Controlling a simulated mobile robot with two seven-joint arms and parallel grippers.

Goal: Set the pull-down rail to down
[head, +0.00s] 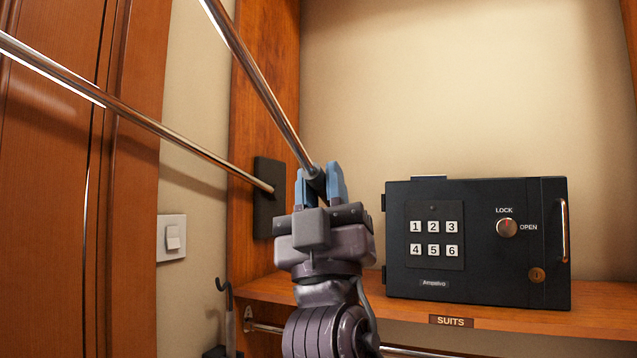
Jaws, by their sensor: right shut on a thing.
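The pull-down rail shows as chrome bars. One bar (140,115) runs from the left edge down to a black bracket (266,198) on the wooden side panel. A second bar (262,85) slants from the top edge down to my right gripper (321,183). The blue fingers of my right gripper are shut on the dark lower end of this second bar, in front of the back wall. The upper parts of both bars run out of the picture, so how they join is hidden. My left gripper is not in view.
A black safe (476,275) with a keypad and knob stands on the wooden shelf (600,297), right of my right gripper. A "SUITS" label (451,321) is on the shelf edge. A light switch (171,238) and wooden door (50,220) are at left.

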